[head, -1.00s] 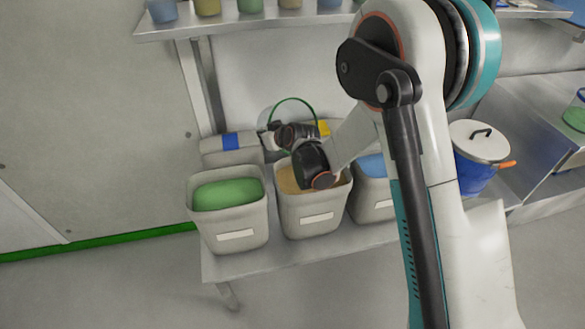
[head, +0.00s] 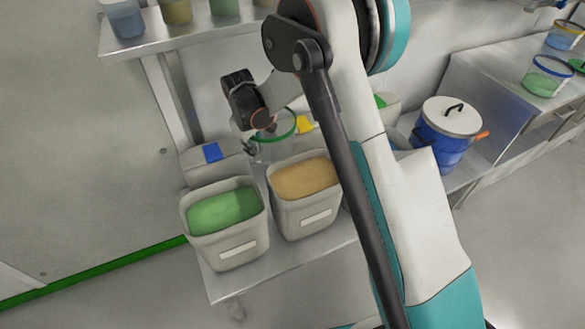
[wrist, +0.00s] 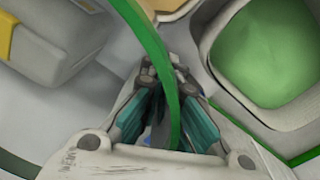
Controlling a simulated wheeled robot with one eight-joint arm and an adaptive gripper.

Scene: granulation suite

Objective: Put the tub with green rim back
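The clear tub with a green rim (head: 291,131) is behind the front bins, below the shelf. In the wrist view its green rim (wrist: 153,45) runs as a broad arc between the fingers. My gripper (head: 251,148) is at the tub's left edge in the head view. In the wrist view my gripper (wrist: 168,78) has its teal-padded fingers on both sides of the rim and looks shut on it. Most of the tub's body is hidden in both views.
A bin of green material (head: 223,211) and a bin of tan material (head: 305,180) stand in front on the bench. A shelf (head: 180,38) with several tubs is above. A blue drum (head: 441,148) and a side table (head: 495,85) with tubs are at the right.

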